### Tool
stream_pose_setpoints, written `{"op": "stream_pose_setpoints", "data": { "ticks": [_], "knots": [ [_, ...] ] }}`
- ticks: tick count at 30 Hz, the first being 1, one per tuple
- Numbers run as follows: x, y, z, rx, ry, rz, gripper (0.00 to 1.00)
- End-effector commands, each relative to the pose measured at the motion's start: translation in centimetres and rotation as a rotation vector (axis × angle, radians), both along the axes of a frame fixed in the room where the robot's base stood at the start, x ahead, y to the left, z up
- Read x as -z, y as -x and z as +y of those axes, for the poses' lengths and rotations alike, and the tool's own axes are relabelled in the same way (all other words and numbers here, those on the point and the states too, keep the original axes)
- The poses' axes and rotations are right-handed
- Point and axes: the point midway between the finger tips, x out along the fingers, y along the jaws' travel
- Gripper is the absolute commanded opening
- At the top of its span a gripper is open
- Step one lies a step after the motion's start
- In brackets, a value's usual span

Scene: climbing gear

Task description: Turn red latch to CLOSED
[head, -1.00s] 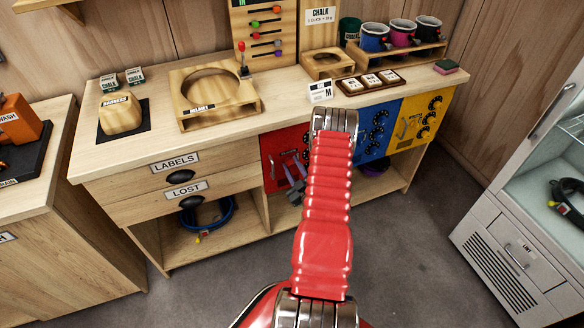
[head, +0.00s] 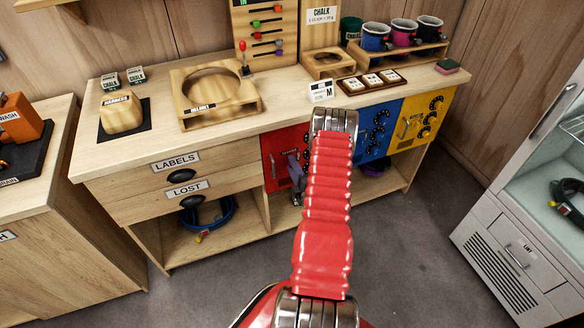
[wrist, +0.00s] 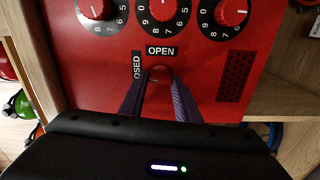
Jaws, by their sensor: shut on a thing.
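The red panel (head: 274,178) is on the front of the workbench, and in the wrist view (wrist: 85,95) it fills most of the picture. The red latch (wrist: 159,73) sits between my gripper's purple fingertips (wrist: 159,84), just below the OPEN label (wrist: 161,51). The CLOSED label (wrist: 137,66) stands upright left of the latch, its lower part hidden by a finger. My gripper (head: 296,170) is shut on the latch. Most of the latch is hidden by the fingers, so its exact angle is hard to tell.
Several red number dials (wrist: 163,8) line the panel above the latch, and a dark vent grille (wrist: 235,82) lies to its right. Blue (head: 374,135) and yellow (head: 415,120) panels stand to the right. A coiled blue cable (head: 207,222) lies on the lower shelf at left.

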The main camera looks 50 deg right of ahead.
Motion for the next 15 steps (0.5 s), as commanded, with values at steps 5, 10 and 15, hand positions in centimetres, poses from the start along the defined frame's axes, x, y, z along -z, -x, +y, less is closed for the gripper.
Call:
{"op": "stream_pose_setpoints", "data": {
  "ticks": [5, 10, 15],
  "knots": [
    [0.38, -0.27, 0.57, -0.014, 0.061, 0.045, 0.07],
    [0.42, -0.25, 0.57, -0.014, 0.091, 0.064, 0.07],
    [0.45, -0.22, 0.57, -0.013, 0.099, 0.069, 0.07]
  ]
}}
